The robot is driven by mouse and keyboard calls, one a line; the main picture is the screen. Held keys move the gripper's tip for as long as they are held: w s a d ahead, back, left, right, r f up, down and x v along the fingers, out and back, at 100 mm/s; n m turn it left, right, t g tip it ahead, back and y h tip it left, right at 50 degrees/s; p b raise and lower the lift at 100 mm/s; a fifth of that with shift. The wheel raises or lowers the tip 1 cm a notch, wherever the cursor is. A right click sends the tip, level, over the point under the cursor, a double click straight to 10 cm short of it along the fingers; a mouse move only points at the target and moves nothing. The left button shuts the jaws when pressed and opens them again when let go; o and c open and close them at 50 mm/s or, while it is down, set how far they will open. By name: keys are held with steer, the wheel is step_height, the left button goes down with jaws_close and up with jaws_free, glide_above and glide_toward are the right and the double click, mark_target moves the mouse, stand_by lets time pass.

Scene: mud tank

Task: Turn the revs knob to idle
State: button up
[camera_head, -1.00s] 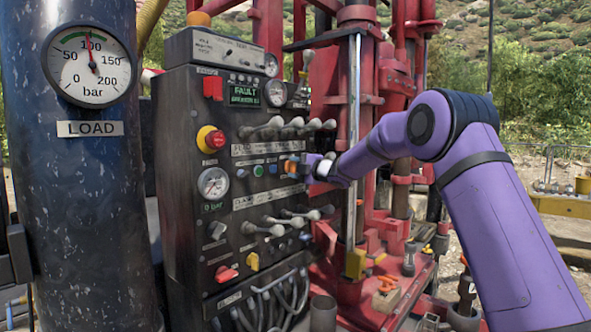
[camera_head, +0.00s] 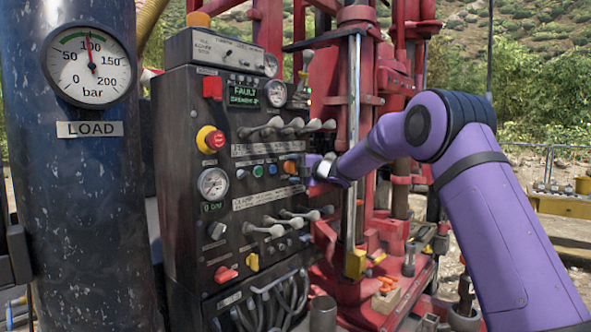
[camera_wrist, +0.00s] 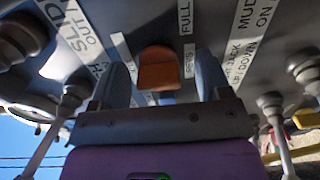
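The revs knob is an orange knob (camera_head: 290,166) on the dark control panel's right side. In the wrist view the orange knob (camera_wrist: 160,70) shows between my two fingertips, close to a label ending in "EVS" and a "FULL" label. My gripper (camera_head: 314,167) is just right of the knob in the head view. In the wrist view my gripper (camera_wrist: 164,82) is open, with a finger on each side of the knob and visible gaps, so it does not grip it. The knob's exact pointing direction is hard to tell.
Grey levers stand above (camera_head: 288,127) and below (camera_head: 290,222) the knob row. Blue (camera_head: 258,170) and green buttons sit left of the knob. A red emergency stop (camera_head: 211,139) is further left. The red drill mast (camera_head: 335,110) stands behind my wrist.

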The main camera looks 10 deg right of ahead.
steer(key=v, duration=1)
steer(key=shift+s+d, duration=0.2)
steer(key=shift+s, duration=0.15)
steer(key=shift+r, duration=0.1)
